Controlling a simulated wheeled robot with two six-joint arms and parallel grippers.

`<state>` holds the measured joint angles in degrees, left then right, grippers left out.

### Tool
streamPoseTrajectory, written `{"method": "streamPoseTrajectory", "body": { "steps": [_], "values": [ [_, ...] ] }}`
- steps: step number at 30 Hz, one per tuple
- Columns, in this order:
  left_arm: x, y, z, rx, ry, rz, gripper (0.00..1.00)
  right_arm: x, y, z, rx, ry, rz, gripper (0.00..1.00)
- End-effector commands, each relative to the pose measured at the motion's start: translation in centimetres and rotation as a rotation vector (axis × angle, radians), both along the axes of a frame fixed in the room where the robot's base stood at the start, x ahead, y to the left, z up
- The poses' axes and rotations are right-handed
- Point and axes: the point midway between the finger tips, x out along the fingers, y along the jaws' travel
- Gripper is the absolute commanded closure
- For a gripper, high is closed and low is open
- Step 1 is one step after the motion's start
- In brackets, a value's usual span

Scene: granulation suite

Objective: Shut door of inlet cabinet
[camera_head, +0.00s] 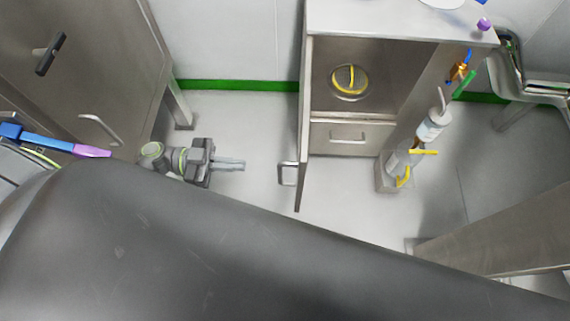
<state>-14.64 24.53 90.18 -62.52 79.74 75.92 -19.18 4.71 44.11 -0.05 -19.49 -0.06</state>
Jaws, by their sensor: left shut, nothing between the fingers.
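The inlet cabinet (315,80) stands at the upper middle with its front open. Inside I see a round yellow-rimmed fitting (350,82); a drawer front with a handle (348,136) is below it. The cabinet door (304,120) is swung wide open at the left side and shows nearly edge-on. Its handle (287,173) sticks out to the left near the door's near end. My left gripper (242,163) is shut and empty, left of the door handle and apart from it, pointing right. My right gripper is not in view.
A steel cabinet (85,65) with a black latch stands at the left. A bottle (432,126) and a small holder (388,172) are right of the inlet cabinet. A steel panel (500,225) stands at the lower right. Floor between the left cabinet and the door is clear.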

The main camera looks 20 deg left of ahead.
Motion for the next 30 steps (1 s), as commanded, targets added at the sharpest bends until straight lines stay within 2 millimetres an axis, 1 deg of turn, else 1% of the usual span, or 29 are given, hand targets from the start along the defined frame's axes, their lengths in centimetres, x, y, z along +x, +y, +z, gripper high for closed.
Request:
{"method": "streamPoseTrajectory", "body": {
  "steps": [1,9,15,18,21,30],
  "values": [
    [0.3,-1.1,0.2,-0.005,-0.003,0.002,1.0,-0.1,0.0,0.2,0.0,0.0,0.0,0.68],
    [1.7,-6.4,0.3,-0.006,-0.005,0.003,1.0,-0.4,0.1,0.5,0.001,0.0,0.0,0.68],
    [2.5,-9.6,0.2,-0.004,-0.004,0.003,1.0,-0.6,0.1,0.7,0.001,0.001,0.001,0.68],
    [2.7,-10.6,0.2,-0.003,-0.003,0.002,1.0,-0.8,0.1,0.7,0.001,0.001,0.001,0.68],
    [2.9,-11.2,0.1,-0.001,-0.003,0.002,1.0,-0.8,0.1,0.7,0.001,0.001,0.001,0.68],
    [3.0,-11.5,0.1,-0.001,-0.003,0.002,1.0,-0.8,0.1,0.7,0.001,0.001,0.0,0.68]
  ]
}}
